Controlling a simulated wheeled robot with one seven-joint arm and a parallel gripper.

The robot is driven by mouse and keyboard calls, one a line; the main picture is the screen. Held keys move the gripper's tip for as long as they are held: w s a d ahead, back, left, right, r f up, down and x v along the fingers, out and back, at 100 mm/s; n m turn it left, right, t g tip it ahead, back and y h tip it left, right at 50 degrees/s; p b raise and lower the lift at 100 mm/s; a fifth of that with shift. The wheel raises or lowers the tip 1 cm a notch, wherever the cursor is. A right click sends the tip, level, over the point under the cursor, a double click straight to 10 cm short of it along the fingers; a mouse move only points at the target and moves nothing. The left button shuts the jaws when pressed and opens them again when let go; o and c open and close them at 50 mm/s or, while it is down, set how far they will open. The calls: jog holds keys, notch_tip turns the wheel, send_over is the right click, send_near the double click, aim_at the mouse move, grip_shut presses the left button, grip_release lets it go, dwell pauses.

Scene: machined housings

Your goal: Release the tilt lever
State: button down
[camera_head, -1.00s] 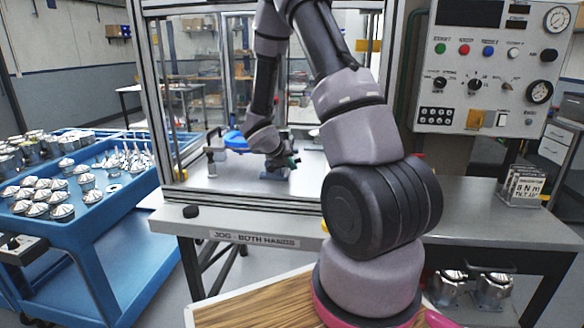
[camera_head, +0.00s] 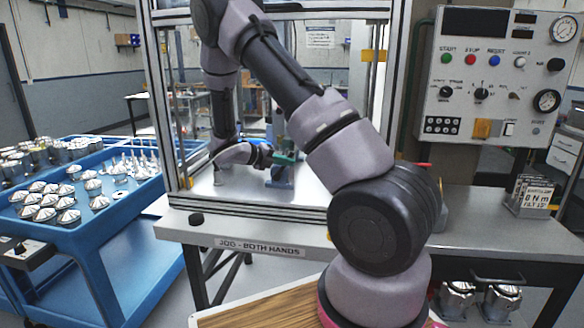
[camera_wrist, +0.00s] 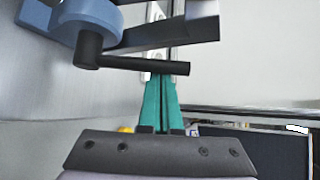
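The tilt lever (camera_wrist: 145,66) is a black rod on a round pivot, beside a blue fixture body (camera_wrist: 95,15) in the wrist view. The rod runs level to the right, crossing in front of my gripper's green fingers. My gripper (camera_wrist: 163,78) has its fingers side by side with only a thin line between them, and they look shut. Whether they touch the rod I cannot tell. In the head view my gripper (camera_head: 287,157) is inside the machine frame at the blue fixture (camera_head: 279,177); the lever is not clear there.
Frame posts (camera_head: 163,100) and a front sill stand around the work space. A control panel (camera_head: 490,80) is at the right. A blue cart (camera_head: 85,235) with metal parts stands at the left. A small sign block (camera_head: 530,195) sits on the bench (camera_head: 460,225).

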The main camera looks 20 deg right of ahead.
jog(key=shift+n+h, duration=0.5)
jog(key=shift+h, duration=0.3)
jog(key=shift+w+a+r, duration=0.3)
jog(key=shift+w+a, duration=0.35)
jog(key=shift+a, duration=0.25)
jog(key=shift+w+a+r, duration=0.25)
jog(key=shift+w+a, duration=0.35)
jog(key=shift+a, duration=0.3)
jog(key=shift+w+a, duration=0.1)
jog(key=shift+a, duration=0.05)
